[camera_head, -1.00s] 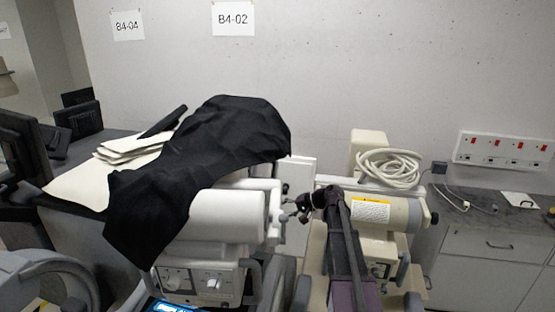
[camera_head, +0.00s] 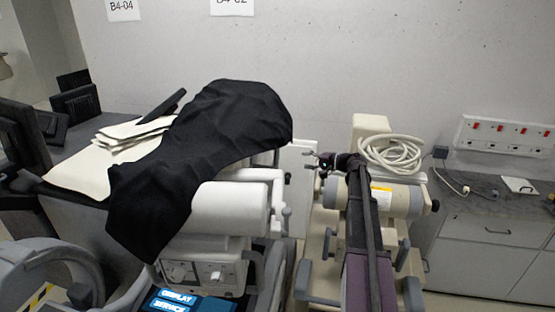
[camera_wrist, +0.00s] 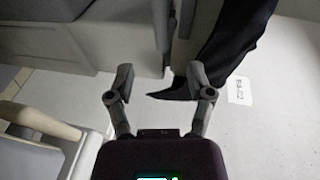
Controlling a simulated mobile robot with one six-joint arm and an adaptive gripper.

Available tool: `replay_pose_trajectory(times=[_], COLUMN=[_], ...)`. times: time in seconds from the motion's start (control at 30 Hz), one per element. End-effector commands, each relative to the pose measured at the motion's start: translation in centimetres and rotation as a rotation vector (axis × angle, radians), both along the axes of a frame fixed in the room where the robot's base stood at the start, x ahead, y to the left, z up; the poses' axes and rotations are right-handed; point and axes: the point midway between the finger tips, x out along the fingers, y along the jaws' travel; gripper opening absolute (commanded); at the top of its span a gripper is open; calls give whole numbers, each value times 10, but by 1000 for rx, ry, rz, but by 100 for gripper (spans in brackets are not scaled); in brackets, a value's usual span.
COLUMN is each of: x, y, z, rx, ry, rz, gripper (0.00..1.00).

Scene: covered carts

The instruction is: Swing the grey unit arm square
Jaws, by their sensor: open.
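The grey-white unit (camera_head: 228,210) stands left of centre in the head view, with a thick rounded arm partly under a black cloth (camera_head: 205,140). Small grey levers (camera_head: 286,222) stick out at its right end. My gripper (camera_head: 312,160) is open and empty, in the gap between this unit and the cream unit, right of the cloth. In the wrist view my gripper's two fingers (camera_wrist: 160,88) are spread apart with nothing between them. A grey housing (camera_wrist: 100,35) and the black cloth (camera_wrist: 225,45) show beyond them. The rest of the arm is hidden by the cloth.
A cream unit (camera_head: 405,200) with a coiled pale hose (camera_head: 392,154) stands close on the right, behind my arm. A counter (camera_head: 485,222) lies further right. Pale folders (camera_head: 130,135) lie on the desk at the left.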

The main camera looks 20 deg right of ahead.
Motion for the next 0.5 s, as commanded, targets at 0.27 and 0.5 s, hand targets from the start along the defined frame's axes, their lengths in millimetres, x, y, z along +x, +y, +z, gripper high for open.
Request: replay_pose_trajectory(times=[0.27,0.5], x=[18,44], y=[17,41], z=[-6,-13], rx=[0,0], ry=[0,0], rz=[1,2], gripper=[68,68])
